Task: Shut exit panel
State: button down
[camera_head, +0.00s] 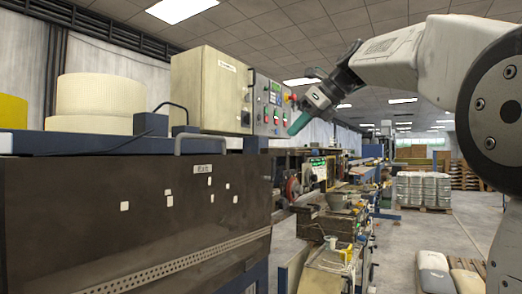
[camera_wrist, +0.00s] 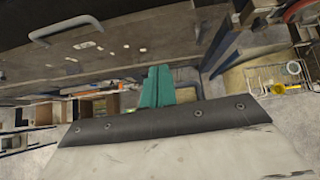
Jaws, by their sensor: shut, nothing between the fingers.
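The exit panel (camera_head: 130,230) is a large dark brown panel at lower left in the head view, with a white "Exit" label (camera_head: 203,169) and a grey bar handle (camera_head: 200,139) at its top edge. It looks upright; I cannot tell whether it is fully shut. In the wrist view the panel (camera_wrist: 160,35) crosses the top, with its handle (camera_wrist: 66,29) at upper left. My gripper (camera_head: 300,122) has teal fingers, shut and empty, to the right of the handle and apart from it. Its fingers also show in the wrist view (camera_wrist: 157,88).
A cream control box (camera_head: 212,90) and a button panel (camera_head: 270,105) stand above the exit panel. Cream rolls (camera_head: 100,94) sit on the blue top at left. Machinery (camera_head: 335,225) lines the right of the panel. Open floor (camera_head: 405,265) lies farther right.

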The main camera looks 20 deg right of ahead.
jog(key=x, duration=0.4)
jog(key=w+r+x, duration=0.1)
jog(key=x, duration=0.3)
jog(key=r+x, duration=0.1)
jog(key=x, duration=0.3)
jog(key=shift+w+a, duration=0.4)
jog(key=shift+w+a+r, duration=0.1)
jog(key=shift+w+a, duration=0.15)
jog(key=shift+w, duration=0.05)
jog(key=shift+w+a+r, duration=0.2)
jog(key=shift+w+a, duration=0.75)
jog(key=shift+w, duration=0.35)
